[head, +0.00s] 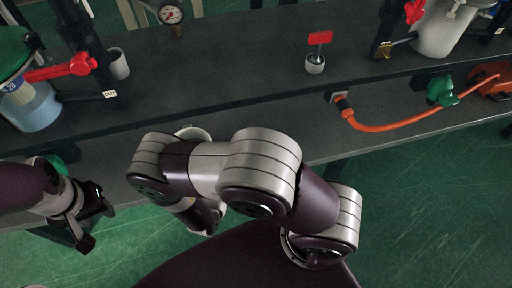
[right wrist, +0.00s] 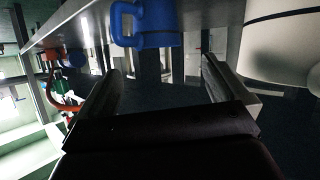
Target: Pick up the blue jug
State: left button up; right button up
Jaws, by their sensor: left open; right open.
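The blue jug (right wrist: 158,24) shows at the top middle of the right wrist view, cut off by the frame's upper edge, with its handle on the left. I do not see it in the head view. My right gripper (right wrist: 162,82) is open, with its two fingers spread and nothing between them. The jug appears beyond the fingertips, apart from them. In the head view my right arm's links hide the right gripper. My left gripper (head: 92,222) is open and empty at the lower left of the head view, in front of the bench edge.
A dark bench (head: 240,70) crosses the head view, with a red-tagged stand (head: 316,62) and a gauge (head: 171,14) on it. An orange hose (head: 400,124) runs along its front at the right. A large whitish container (right wrist: 285,40) stands right of the jug in the wrist view.

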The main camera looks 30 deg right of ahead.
jog(key=b+x, duration=0.1)
jog(key=x, duration=0.5)
jog(key=shift+s+d+f+b, duration=0.1)
jog(key=shift+d+f+b, duration=0.05)
jog(key=shift+d+b, duration=0.3)
jog(key=b+x, duration=0.1)
jog(key=x, duration=0.5)
jog(key=shift+b, duration=0.3)
jog(key=shift+r, duration=0.2)
jog(key=c, duration=0.9)
jog(key=shift+o, duration=0.2)
jog(key=shift+r, duration=0.1)
